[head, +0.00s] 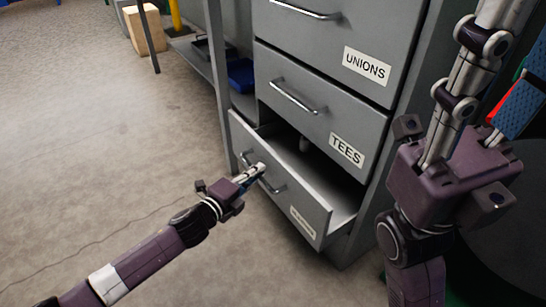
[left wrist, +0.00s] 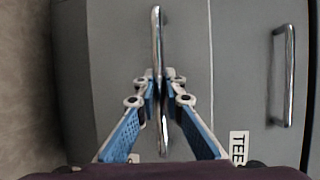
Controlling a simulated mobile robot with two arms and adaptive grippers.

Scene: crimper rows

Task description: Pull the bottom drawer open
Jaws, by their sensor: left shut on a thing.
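The bottom drawer (head: 310,208) of the grey cabinet is partly open, and its inside shows behind the front. Its small white label is too slanted to read. My left gripper (head: 258,170) is shut on the bottom drawer's bar handle (head: 277,188). In the left wrist view the handle (left wrist: 156,40) runs between the closed fingertips (left wrist: 160,80) with their blue pads. My right gripper (head: 490,80) is at the right, in front of the cabinet's side, with its fingers apart and pointing up. Its fingertips are cut off by the picture's edge.
Above are the closed TEES drawer (head: 318,113) and UNIONS drawer (head: 340,40), each with a bar handle. A shelf with a blue bin (head: 241,76) stands left of the cabinet. The floor (head: 90,150) at left is clear.

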